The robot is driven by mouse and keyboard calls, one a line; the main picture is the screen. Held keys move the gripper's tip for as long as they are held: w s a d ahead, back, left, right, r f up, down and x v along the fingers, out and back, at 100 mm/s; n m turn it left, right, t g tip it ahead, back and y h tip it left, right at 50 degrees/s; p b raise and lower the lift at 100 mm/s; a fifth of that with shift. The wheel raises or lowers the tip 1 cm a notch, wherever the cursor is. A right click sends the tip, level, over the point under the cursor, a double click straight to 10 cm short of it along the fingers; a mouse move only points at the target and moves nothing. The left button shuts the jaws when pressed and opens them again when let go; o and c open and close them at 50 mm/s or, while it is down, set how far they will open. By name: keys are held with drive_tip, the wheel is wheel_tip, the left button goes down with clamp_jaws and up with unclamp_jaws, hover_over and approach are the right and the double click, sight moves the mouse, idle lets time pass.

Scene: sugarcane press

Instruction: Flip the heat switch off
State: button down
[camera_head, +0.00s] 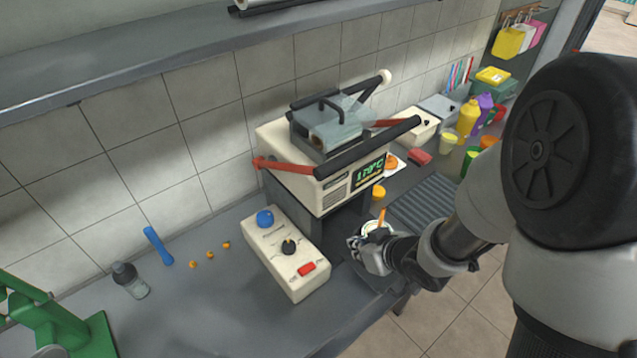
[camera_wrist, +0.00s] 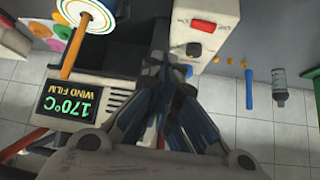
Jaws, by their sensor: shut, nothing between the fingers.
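The cream control box (camera_head: 272,258) stands on the counter in front of the press. It carries a red switch (camera_head: 307,269) at its near end, a black knob (camera_head: 289,247) and a blue ball knob (camera_head: 265,218). The red switch also shows at the top of the wrist view (camera_wrist: 203,27), with the black knob (camera_wrist: 193,49) below it. Its exact tilt is too small to tell. My gripper (camera_head: 354,243) is shut and empty, to the right of the box and apart from it in the head view. Its fingers (camera_wrist: 165,65) point toward the box in the wrist view.
The press (camera_head: 325,185) with its lit 170°C display (camera_head: 368,173) stands behind the box. A cup with a stick (camera_head: 376,228) is close to my gripper. A blue tube (camera_head: 158,246), small orange pieces (camera_head: 209,254) and a bottle (camera_head: 130,280) lie or stand left.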

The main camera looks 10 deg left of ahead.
drive_tip(key=s+a+f+n+g+y, duration=0.1)
drive_tip(key=s+a+f+y, duration=0.1)
drive_tip(key=a, duration=0.4)
drive_tip(key=shift+s+a+g+y+p, duration=0.15)
drive_tip(key=shift+s+g+y+p, duration=0.15)
drive_tip(key=shift+s+p, duration=0.25)
drive_tip(key=shift+s+f, duration=0.1)
drive_tip(key=b, duration=0.3)
hover_over(307, 269)
drive_tip(key=s, duration=0.2)
drive_tip(key=f, duration=0.4)
drive_tip(key=d+f, duration=0.1)
drive_tip(key=f, duration=0.1)
drive_tip(key=shift+f, duration=0.4)
drive_tip(key=f, duration=0.1)
drive_tip(key=f+b, duration=0.1)
drive_tip(key=f, duration=0.1)
drive_tip(key=shift+a+f, duration=0.15)
drive_tip(key=shift+a, duration=0.25)
drive_tip(key=shift+s+f, duration=0.1)
drive_tip(key=shift+f, duration=0.3)
